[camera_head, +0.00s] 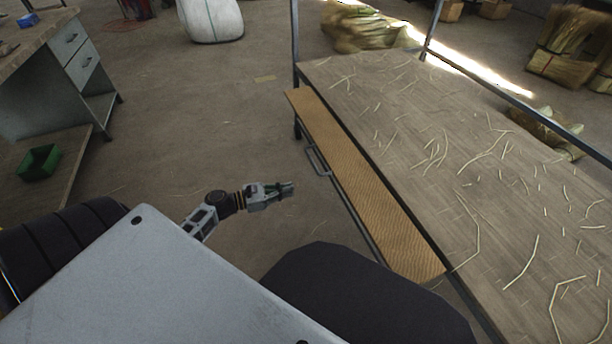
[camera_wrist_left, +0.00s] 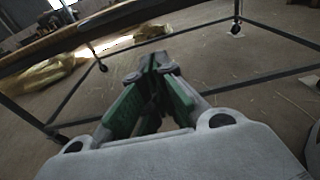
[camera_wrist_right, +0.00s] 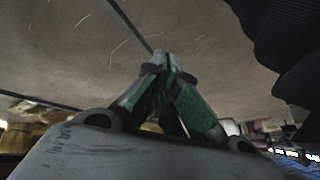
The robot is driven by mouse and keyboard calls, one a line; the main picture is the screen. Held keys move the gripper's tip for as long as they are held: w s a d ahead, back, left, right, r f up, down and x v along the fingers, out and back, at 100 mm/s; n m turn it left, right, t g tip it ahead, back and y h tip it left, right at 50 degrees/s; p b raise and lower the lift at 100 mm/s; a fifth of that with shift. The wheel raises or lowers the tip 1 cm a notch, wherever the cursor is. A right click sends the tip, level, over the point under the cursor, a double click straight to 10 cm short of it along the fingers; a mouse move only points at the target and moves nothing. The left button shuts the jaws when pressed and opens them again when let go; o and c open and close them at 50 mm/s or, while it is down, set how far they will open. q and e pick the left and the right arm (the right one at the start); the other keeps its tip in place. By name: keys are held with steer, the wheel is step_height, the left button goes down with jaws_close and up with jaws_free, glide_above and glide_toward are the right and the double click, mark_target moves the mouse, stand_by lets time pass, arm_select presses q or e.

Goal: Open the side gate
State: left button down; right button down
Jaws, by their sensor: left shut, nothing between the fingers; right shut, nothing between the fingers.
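The side gate (camera_head: 360,185) is a long tan ribbed board along the near left side of the worktable (camera_head: 400,110). A metal bar handle (camera_head: 314,160) sticks out from its left side, near the far end. In the head view my left gripper (camera_head: 291,187) is shut and empty, a little left of and nearer than the handle, apart from it. Its green-padded fingers also show in the left wrist view (camera_wrist_left: 160,65). My right gripper (camera_wrist_right: 167,65) shows only in the right wrist view, shut and empty. The gate's hinges cannot be made out.
Loose straw lies over the tabletop. A metal post (camera_head: 295,40) rises at the table's far left corner. A grey drawer desk (camera_head: 85,75) stands at the left, with a green bin (camera_head: 38,162) on its lower shelf. The floor between desk and table is clear.

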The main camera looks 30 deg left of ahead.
arm_select(q)
steer(key=shift+w, duration=0.1)
arm_select(e)
steer(key=shift+f, duration=0.1)
